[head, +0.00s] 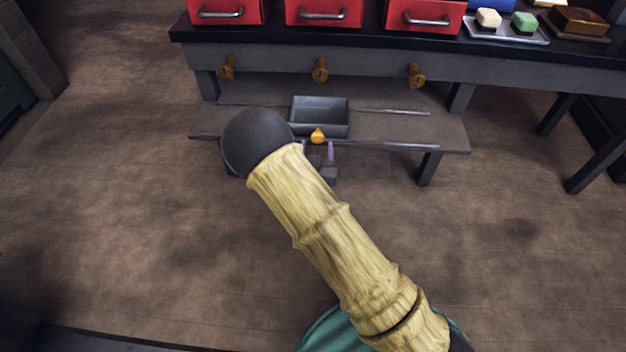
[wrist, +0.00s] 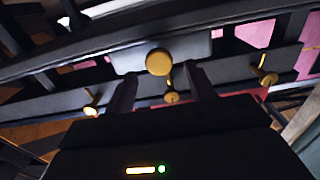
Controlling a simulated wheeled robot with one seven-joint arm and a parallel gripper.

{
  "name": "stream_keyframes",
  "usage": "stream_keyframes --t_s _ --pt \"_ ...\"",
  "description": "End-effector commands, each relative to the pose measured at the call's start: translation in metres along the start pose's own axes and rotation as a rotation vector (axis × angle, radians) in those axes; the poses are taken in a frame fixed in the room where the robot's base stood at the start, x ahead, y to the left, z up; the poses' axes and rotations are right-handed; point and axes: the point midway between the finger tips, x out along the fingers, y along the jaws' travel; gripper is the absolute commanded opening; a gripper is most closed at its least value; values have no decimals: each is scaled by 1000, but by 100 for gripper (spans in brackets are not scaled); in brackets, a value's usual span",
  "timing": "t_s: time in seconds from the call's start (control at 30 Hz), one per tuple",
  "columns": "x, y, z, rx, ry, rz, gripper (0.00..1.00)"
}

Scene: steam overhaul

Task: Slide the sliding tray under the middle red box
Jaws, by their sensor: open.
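The sliding tray (head: 320,103) is a grey open tray on two rails of the low shelf. In the head view it sits roughly below the middle red box (head: 323,13) and its brass spout (head: 320,68). A yellow knob (head: 317,135) is on the tray's front. My gripper (head: 317,149) is open just in front of the knob, its purple fingers to either side. In the wrist view the round knob (wrist: 158,62) appears between and just beyond the fingertips (wrist: 160,74). I cannot tell if they touch it. My forearm partly hides the gripper.
A left red box (head: 226,12) and a right red box (head: 424,17) flank the middle one, each above a brass spout. The front rail (head: 390,145) runs along the low shelf. The rails look clear on both sides of the tray. Table legs stand at the right.

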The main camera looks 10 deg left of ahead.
Motion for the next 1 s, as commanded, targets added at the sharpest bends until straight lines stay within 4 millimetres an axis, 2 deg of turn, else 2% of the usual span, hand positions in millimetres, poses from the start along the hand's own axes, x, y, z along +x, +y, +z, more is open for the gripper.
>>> stream_keyframes --t_s 0.5,0.7,0.83,1.0 --pt "-104 -1 -2 -4 -5 -3 55" --pt "-138 -1 -1 -3 -3 -2 55" --pt "-148 0 -1 -2 -1 -1 55" --pt "-150 0 0 -1 1 0 55"
